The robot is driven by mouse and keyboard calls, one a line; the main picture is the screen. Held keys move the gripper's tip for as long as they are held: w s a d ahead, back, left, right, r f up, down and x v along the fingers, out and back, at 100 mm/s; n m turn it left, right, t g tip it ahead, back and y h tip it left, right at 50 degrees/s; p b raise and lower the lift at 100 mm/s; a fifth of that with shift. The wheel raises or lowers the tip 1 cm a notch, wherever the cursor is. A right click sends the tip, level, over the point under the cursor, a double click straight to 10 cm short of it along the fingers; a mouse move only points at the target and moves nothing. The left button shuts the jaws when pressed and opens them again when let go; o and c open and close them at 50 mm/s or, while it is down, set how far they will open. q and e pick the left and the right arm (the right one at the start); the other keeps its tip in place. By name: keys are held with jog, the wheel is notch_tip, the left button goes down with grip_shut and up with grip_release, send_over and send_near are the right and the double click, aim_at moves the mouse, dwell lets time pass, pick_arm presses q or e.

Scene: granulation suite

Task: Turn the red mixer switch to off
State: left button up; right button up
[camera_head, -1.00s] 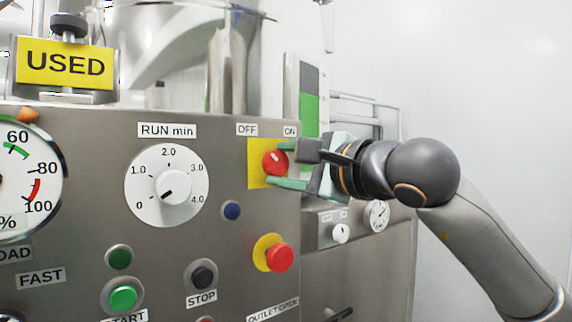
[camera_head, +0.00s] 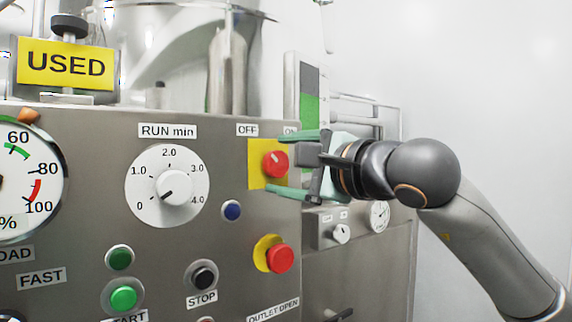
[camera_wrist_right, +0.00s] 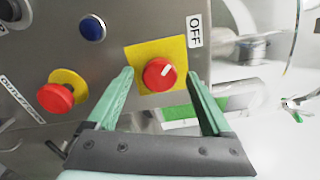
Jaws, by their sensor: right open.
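The red mixer switch (camera_head: 277,166) is a round knob on a yellow square plate (camera_head: 254,176), under the OFF label (camera_head: 247,130) and the partly covered ON label (camera_head: 291,130). Its white mark points up and left, towards OFF. In the right wrist view the red switch (camera_wrist_right: 153,78) has its mark towards the OFF label (camera_wrist_right: 195,31). My right gripper (camera_head: 274,164) is open, its green fingers above and below the knob with visible gaps. In the right wrist view the gripper (camera_wrist_right: 160,76) also shows the knob between its spread fingertips. My left gripper is out of view.
A red emergency button (camera_head: 280,258) on a yellow base sits below the switch. A blue button (camera_head: 232,210) is to its lower left. The RUN min dial (camera_head: 167,186) is further left. There is free room right of the panel, around my arm.

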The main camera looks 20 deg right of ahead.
jog(key=b+v, duration=0.1)
jog(key=v, duration=1.1)
jog(key=shift+s, duration=0.25)
jog(key=shift+d, duration=0.1)
